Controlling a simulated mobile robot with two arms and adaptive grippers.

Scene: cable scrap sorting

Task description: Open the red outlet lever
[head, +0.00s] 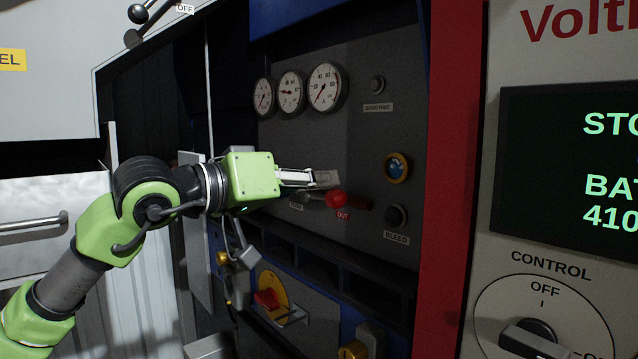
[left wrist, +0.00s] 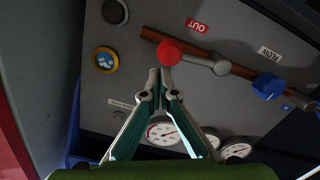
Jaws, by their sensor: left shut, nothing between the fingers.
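The red outlet lever ends in a round red knob (head: 337,199) beside the red OUT label (head: 343,215) on the dark panel. In the left wrist view the red knob (left wrist: 169,52) sits on a short grey arm (left wrist: 200,61) that lies roughly along a brown pipe. My left gripper (head: 328,178) is shut and empty, its fingertips just above the knob in the head view. In the left wrist view the fingertips (left wrist: 160,74) come together right at the knob's edge. I cannot tell whether they touch it. My right gripper is not in view.
A blue knob (left wrist: 268,88) is on the same pipe. Three gauges (head: 291,92), a blue-and-yellow button (head: 397,167) and a BLEED knob (head: 396,217) surround the lever. A red post (head: 451,150) stands right. Below is a red switch on a yellow disc (head: 268,299).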

